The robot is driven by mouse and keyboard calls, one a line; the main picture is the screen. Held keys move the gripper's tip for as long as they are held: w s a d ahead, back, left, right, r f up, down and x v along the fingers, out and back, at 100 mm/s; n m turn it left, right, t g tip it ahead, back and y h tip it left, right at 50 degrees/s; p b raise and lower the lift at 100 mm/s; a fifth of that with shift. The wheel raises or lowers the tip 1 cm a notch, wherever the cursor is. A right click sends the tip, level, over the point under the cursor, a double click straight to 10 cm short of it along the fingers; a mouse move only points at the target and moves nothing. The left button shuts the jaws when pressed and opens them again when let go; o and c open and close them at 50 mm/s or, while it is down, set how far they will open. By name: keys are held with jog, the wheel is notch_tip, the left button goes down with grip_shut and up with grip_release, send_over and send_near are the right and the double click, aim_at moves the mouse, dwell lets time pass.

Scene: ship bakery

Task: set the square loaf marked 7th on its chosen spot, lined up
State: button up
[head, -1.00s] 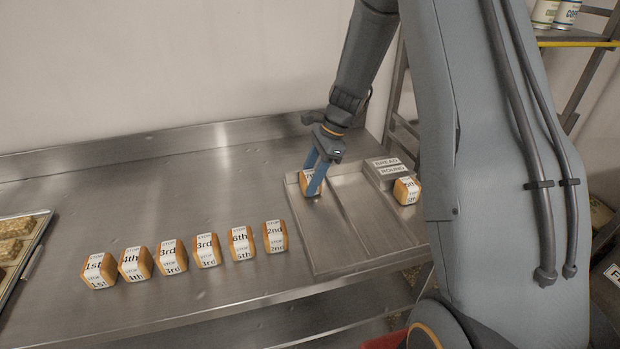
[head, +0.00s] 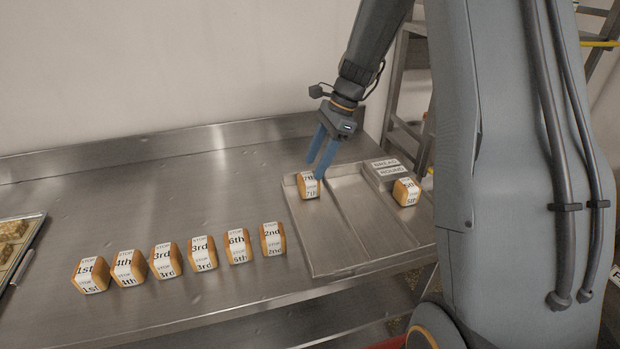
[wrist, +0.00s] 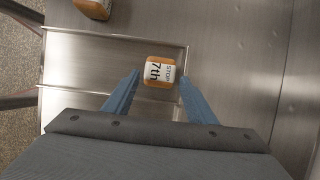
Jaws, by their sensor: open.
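The square loaf marked 7th (head: 309,186) sits upright in the back left corner of the metal tray (head: 330,262), in its left compartment. It also shows in the wrist view (wrist: 160,72), close to the compartment walls, its label facing up. My gripper (head: 321,172) is open and empty, just above and behind the loaf. In the wrist view the blue fingers (wrist: 158,92) are apart, one to each side of the loaf, with gaps between.
A row of several labelled loaves (head: 203,253) stands left of the tray. A baking tray (head: 16,246) lies at the far left. The steel counter (head: 180,190) behind the row is clear.

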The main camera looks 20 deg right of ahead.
jog(key=v, duration=0.5)
jog(key=s+a+f+n+h, duration=0.1)
jog(key=s+f+n, duration=0.1)
jog(key=s+n, duration=0.4)
jog(key=s+a+f+n+h, duration=0.2)
jog(key=s+n, duration=0.4)
jog(key=s, duration=0.3)
jog(key=s+a+f+n+t+h+b, duration=0.1)
jog(key=s+f+n, duration=0.1)
jog(key=s+n, duration=0.4)
jog(key=shift+s+a+f, duration=0.1)
jog(key=shift+s, duration=0.45)
jog(key=shift+s+a+f, duration=0.1)
jog(key=shift+s+a, duration=0.05)
jog(key=shift+s, duration=0.35)
